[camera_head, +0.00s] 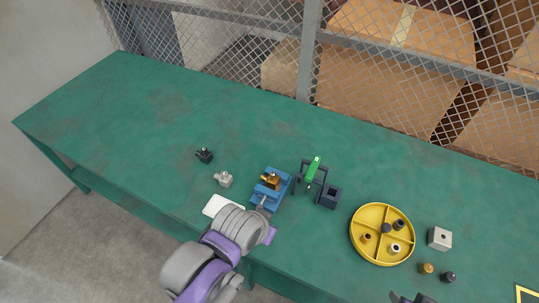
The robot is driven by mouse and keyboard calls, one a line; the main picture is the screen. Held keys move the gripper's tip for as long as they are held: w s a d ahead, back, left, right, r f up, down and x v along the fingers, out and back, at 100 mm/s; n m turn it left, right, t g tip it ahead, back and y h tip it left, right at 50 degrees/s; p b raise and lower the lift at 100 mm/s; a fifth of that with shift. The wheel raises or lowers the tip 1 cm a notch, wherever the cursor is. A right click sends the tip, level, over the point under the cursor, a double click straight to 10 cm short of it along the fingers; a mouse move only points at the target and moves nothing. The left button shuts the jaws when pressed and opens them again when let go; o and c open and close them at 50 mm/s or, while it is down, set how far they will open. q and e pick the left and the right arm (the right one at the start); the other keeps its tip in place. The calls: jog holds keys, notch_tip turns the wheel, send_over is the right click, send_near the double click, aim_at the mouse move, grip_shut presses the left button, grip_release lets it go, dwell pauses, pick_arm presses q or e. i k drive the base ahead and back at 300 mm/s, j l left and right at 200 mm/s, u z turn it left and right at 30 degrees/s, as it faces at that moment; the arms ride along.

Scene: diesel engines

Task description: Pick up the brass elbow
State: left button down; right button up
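A brass-coloured fitting (270,180), which looks like the brass elbow, sits on the blue vise-like fixture (272,190) near the table's middle. Its exact shape is small and hard to make out. My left arm, grey and purple, reaches in from below. My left gripper (262,205) is at the fixture's near side, just below the brass fitting. Its fingers are too small and partly hidden to show whether they are open. A dark shape (411,298) at the bottom edge may be the tip of my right gripper, mostly cut off.
A black fitting (205,155), a grey fitting (224,179) and a white plate (222,205) lie left. A dark stand with a green piece (314,170) stands right of the fixture. Farther right are a divided yellow tray (357,250), a pale block (439,238) and small brass (427,268) and dark parts.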

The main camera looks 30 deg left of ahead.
aim_at(272, 182)
jog(key=u, duration=1.1)
